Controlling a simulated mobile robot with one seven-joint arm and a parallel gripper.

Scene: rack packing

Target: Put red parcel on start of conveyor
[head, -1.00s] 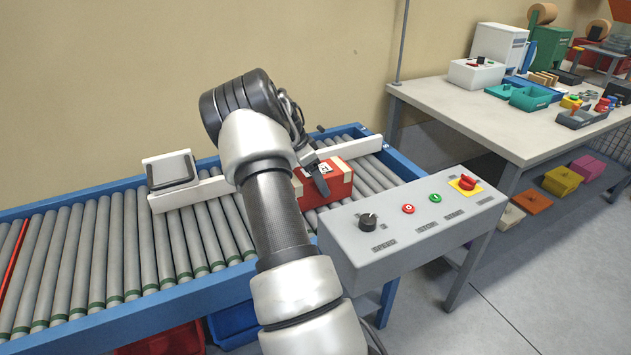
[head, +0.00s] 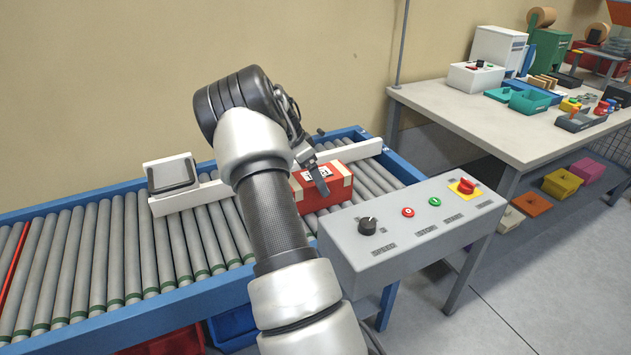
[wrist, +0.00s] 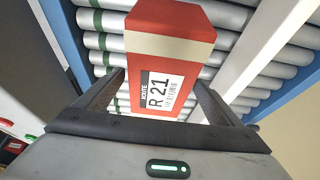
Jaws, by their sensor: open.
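The red parcel (head: 327,186) has tan ends and a white label. It sits on the rollers of the conveyor (head: 127,248), at the right-hand end, behind the control box. In the wrist view the parcel (wrist: 170,40) shows its label "R 21" between the two fingers. My gripper (head: 312,176) is open just above the parcel in the head view. In the wrist view my gripper (wrist: 165,95) has one finger on each side of the parcel's near part, with no clear grip on it. Part of the parcel is hidden by my arm.
A grey control box (head: 412,228) with a knob and buttons stands in front of the parcel. A white guide rail (head: 350,152) runs behind it. A white scanner-like box (head: 171,175) stands on the rail at left. A work table (head: 470,115) with bins is at right.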

